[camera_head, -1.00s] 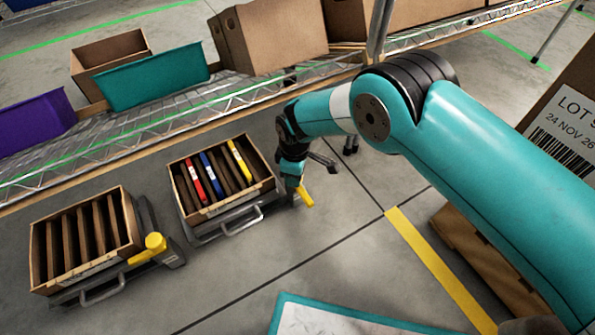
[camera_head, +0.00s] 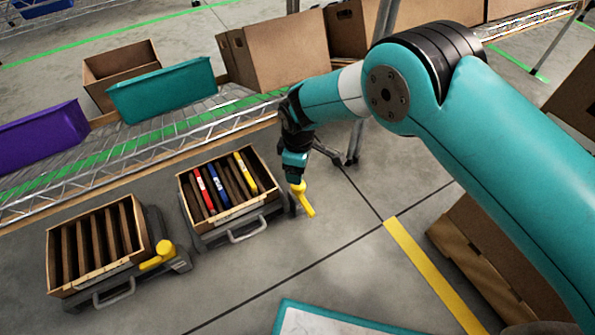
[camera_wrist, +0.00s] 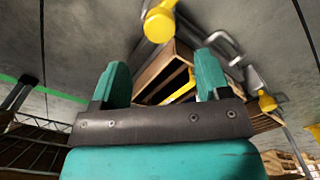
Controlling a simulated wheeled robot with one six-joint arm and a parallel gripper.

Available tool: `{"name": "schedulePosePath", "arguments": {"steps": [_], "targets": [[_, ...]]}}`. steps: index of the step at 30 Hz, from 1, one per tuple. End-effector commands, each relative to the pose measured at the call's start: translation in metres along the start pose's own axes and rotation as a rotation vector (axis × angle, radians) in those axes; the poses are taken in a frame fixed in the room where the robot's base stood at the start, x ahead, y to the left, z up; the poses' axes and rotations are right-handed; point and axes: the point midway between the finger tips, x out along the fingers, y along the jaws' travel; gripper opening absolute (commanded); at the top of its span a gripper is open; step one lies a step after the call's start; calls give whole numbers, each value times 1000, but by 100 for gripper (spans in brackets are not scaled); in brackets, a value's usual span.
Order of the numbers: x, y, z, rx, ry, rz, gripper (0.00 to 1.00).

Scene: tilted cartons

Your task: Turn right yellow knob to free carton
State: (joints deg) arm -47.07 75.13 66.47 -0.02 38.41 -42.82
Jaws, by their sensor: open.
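The right yellow knob (camera_head: 304,200) sits at the right side of the right carton's stand; it also shows at the top of the wrist view (camera_wrist: 160,22). The right carton (camera_head: 229,187) is an open wooden-coloured box with dividers and red, blue and yellow items; it rests tilted on its stand. Part of it shows between the fingers in the wrist view (camera_wrist: 165,70). My gripper (camera_head: 295,174) is close above the right knob. In the wrist view its two teal fingers (camera_wrist: 162,78) are apart, with nothing held. The knob appears beyond the fingertips; contact is unclear.
A left carton (camera_head: 100,245) with empty slots stands beside it, with its own yellow knob (camera_head: 157,256). The floor in front is clear.

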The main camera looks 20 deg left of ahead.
Motion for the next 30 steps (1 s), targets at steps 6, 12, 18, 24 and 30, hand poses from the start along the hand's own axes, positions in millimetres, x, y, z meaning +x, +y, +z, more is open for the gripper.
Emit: {"name": "schedulePosePath", "arguments": {"steps": [6, 12, 18, 24, 30], "targets": [[-58, 0, -1, -1, 2, 1, 70], [-81, 0, 0, -2, 0, 0, 70], [-86, 0, 0, -2, 0, 0, 70], [-86, 0, 0, -1, 0, 0, 70], [-86, 0, 0, -1, 0, 0, 70]]}}
